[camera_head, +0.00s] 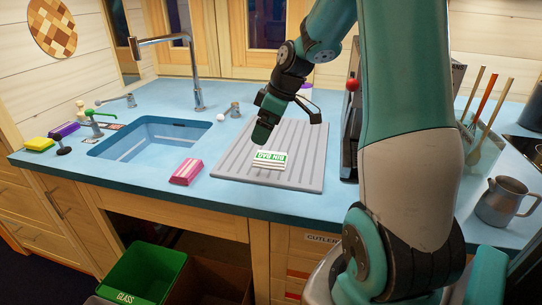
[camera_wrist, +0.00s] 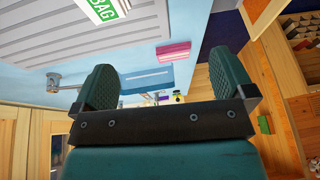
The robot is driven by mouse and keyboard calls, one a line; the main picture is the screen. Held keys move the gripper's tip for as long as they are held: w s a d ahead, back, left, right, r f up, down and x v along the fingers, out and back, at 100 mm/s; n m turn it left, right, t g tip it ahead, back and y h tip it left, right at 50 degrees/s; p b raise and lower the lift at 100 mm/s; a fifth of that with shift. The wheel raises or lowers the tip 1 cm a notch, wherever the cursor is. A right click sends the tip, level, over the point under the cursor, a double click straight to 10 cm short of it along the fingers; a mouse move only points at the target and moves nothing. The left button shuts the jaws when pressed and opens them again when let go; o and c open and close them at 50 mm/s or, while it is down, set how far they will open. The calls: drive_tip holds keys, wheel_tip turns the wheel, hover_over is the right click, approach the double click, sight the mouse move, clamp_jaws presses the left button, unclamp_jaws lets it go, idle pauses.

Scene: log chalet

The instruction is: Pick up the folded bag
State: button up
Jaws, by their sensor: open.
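The folded bag (camera_head: 268,160) is a small white bundle with a green printed label. It lies on the grey ribbed draining board (camera_head: 305,150) right of the sink. My gripper (camera_head: 266,128) hangs just above and behind the bag in the head view, apart from it. In the wrist view my gripper (camera_wrist: 163,75) has its two teal fingers spread with nothing between them. Part of the bag (camera_wrist: 105,8) shows at the top left of that view, beyond the left finger and cut off by the frame edge.
A pink sponge-like block (camera_head: 186,171) lies left of the board, beside the sink (camera_head: 150,139). A coffee machine (camera_head: 352,125) stands right of the board. A metal jug (camera_head: 503,200) and a utensil holder (camera_head: 480,145) are further right. The counter's front edge is clear.

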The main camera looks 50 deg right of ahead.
approach(271, 157)
drive_tip(key=f, duration=0.1)
drive_tip(key=f+p, duration=0.1)
drive_tip(key=f, duration=0.1)
drive_tip(key=shift+a+f, duration=0.2)
drive_tip(key=shift+a, duration=0.1)
drive_tip(key=p+x, duration=0.1)
drive_tip(key=x, duration=0.1)
drive_tip(key=w+p+x, duration=0.1)
drive_tip(key=x, duration=0.1)
drive_tip(key=shift+w+a+f, duration=0.15)
drive_tip(key=shift+f, duration=0.05)
drive_tip(key=shift+w+a+f+t, duration=0.15)
drive_tip(key=shift+f+t, duration=0.15)
drive_tip(key=shift+f, duration=0.25)
drive_tip(key=c, duration=0.9)
